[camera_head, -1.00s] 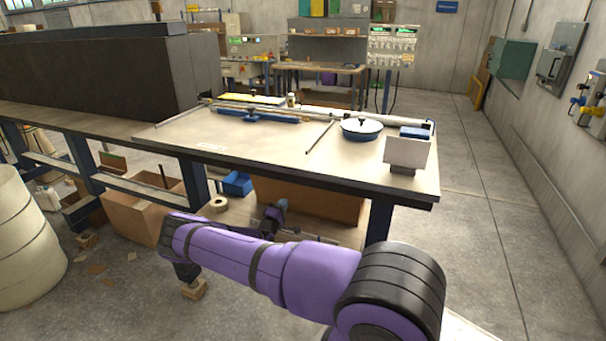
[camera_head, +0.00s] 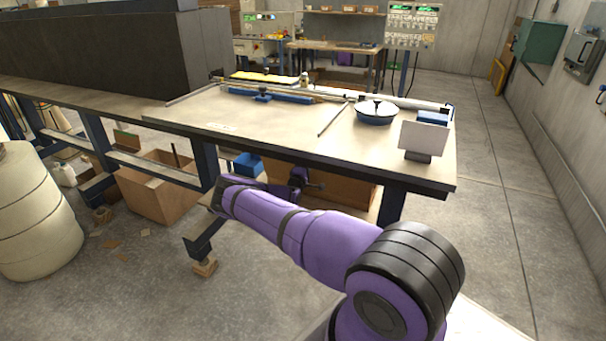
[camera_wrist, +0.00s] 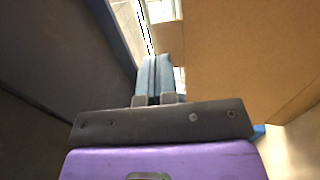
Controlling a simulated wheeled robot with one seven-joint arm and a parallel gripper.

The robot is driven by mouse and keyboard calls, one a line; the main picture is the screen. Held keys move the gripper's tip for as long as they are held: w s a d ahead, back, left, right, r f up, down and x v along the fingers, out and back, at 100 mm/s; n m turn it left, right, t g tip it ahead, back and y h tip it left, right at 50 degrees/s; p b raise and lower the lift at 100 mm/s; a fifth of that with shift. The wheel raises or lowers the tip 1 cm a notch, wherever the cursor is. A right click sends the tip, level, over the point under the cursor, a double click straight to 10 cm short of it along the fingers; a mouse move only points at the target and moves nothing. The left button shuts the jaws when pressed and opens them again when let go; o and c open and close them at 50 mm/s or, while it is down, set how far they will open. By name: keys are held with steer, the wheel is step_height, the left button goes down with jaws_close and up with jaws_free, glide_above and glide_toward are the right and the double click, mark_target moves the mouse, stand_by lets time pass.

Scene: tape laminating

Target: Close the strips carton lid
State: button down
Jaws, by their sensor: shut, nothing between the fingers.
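My gripper (camera_wrist: 158,62) is shut and empty in the wrist view, its two blue-grey fingers side by side. A large brown cardboard panel (camera_wrist: 245,50) fills the right of that view, close beside the fingers; I cannot tell whether they touch. In the head view, a big brown carton (camera_head: 350,192) stands under the table, partly hidden by my purple arm. My arm's far end is beside it, with the fingers not clear there. Another carton (camera_head: 155,195), open at the top with a dark strip sticking up, stands further left. I cannot tell which is the strips carton, and no lid shows clearly.
The worktable (camera_head: 235,130) spans above the cartons, with a dark leg (camera_head: 392,205) at the right. A blue bin (camera_head: 248,165) sits under it. A pale drum (camera_head: 30,215) stands at far left. The floor at right is clear.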

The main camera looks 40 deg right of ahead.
steer(key=shift+x, duration=1)
